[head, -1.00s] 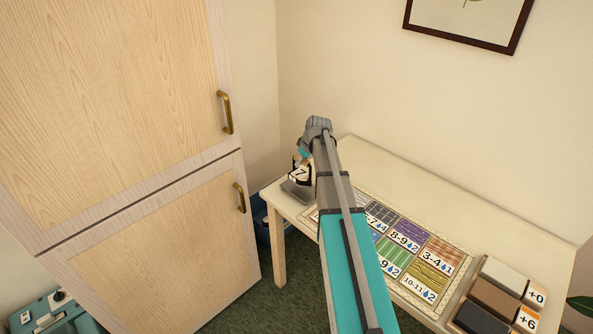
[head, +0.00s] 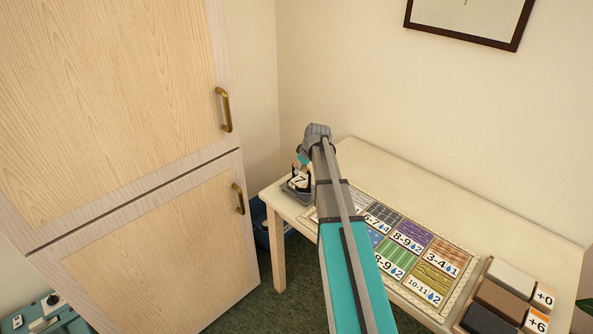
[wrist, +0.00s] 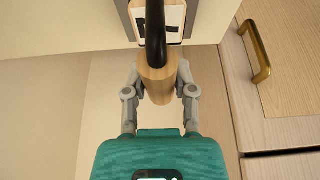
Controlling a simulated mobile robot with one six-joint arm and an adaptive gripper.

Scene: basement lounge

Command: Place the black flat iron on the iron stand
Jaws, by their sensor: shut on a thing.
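My gripper (wrist: 159,78) is shut on the wooden handle of the black flat iron (wrist: 155,32), whose black shaft runs away from me in the wrist view. In the head view the iron (head: 301,183) is small and partly hidden by my gripper (head: 302,166). A white label marked 7 shows there. The grey iron stand (head: 293,196) is a flat plate at the table's left end, just under the iron. I cannot tell whether the iron touches it.
The pale table (head: 375,160) has a clear back strip. Patterned numbered tiles (head: 408,235) and several coloured blocks (head: 497,300) lie to the right. A tall wooden cabinet (head: 150,230) with brass handles stands close on the left. A blue bin (head: 262,225) is beside the table.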

